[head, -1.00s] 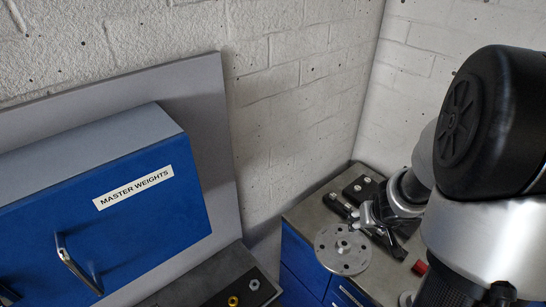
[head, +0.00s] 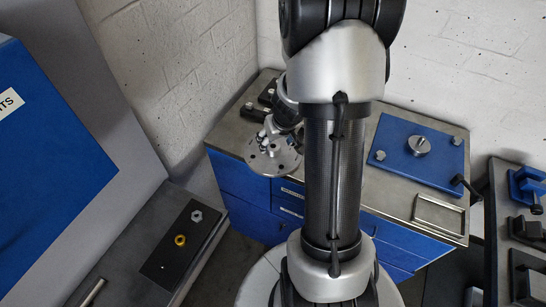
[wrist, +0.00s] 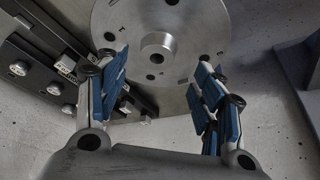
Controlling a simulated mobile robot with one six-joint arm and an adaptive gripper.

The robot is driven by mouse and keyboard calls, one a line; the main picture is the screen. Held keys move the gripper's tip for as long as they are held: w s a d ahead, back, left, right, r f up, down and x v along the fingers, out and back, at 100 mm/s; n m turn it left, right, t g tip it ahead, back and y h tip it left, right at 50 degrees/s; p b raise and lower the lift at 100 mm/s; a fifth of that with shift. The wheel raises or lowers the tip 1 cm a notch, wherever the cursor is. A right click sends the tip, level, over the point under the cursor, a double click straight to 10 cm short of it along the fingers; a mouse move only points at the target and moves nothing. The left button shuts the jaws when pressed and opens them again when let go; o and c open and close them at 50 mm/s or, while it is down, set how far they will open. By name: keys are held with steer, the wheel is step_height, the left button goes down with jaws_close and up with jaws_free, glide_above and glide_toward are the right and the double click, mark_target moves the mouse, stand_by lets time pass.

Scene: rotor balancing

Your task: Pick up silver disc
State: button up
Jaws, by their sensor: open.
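The silver disc (head: 275,162) is a flat round plate with several holes and a raised hub, on the grey worktop left of my arm in the head view. In the wrist view the disc (wrist: 190,25) fills the top middle, its hub between and beyond my fingertips. My gripper (wrist: 160,78) is open with blue-padded fingers, one on each side near the disc's lower edge, nothing held. Whether a finger touches the disc I cannot tell. In the head view my gripper (head: 270,128) is small and partly hidden beside the disc.
Black blocks (head: 254,113) sit on the worktop behind the disc. A blue plate (head: 398,164) with a small silver knob-like piece (head: 420,145) lies to the right, near a metal tray (head: 438,215). A dark mat (head: 185,243) holds a brass ring (head: 180,240) and a nut (head: 196,216).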

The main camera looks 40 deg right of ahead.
mark_target(274, 145)
steer(key=shift+b+x, duration=2.4)
steer(key=shift+x, duration=0.45)
steer(key=shift+d+r, duration=0.1)
steer(key=shift+d, duration=0.05)
jaws_close()
steer(key=shift+w+d+r, duration=0.1)
steer(key=shift+r, duration=0.05)
